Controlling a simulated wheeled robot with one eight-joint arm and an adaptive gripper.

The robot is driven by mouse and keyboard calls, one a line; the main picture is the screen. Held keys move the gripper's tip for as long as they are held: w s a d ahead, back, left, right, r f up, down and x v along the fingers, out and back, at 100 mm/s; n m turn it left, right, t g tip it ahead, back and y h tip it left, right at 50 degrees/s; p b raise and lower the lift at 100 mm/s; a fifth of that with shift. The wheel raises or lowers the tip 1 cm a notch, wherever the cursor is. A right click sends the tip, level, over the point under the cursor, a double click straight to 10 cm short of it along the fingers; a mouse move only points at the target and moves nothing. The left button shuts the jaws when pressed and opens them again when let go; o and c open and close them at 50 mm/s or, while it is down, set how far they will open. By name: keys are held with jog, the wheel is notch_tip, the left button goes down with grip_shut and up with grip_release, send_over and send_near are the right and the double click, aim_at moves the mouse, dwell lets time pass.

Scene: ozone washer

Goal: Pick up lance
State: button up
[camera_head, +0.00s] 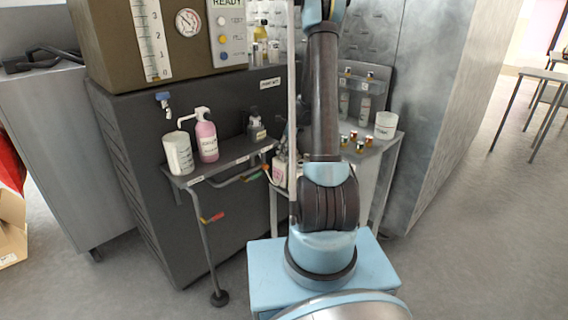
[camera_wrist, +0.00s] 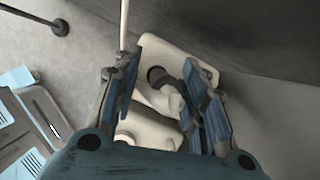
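A thin pale upright rod (camera_head: 292,90), possibly the lance, runs down just left of my arm in the head view. A pale rod (camera_wrist: 124,25) also shows at the top of the wrist view. In that view a cream jug (camera_wrist: 185,48) lies beyond my gripper (camera_wrist: 165,95). A pale elbow-shaped piece with a dark round end (camera_wrist: 157,75) shows between the fingers; whether it belongs to the lance I cannot tell. My fingers are apart, with no clear grip on anything. In the head view my arm hides my gripper.
A narrow shelf (camera_head: 205,176) with a pink pump bottle (camera_head: 206,140) and a white beaker (camera_head: 178,153) stands left of my arm. The dark washer cabinet (camera_head: 140,200) is behind it. Small vials (camera_head: 354,136) and a white cup (camera_head: 386,125) stand on the right. Floor is open at far right.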

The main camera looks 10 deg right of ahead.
jog(key=shift+w+a+f, duration=0.1)
jog(key=shift+a+f, duration=0.05)
jog(key=shift+f, duration=0.25)
grip_shut()
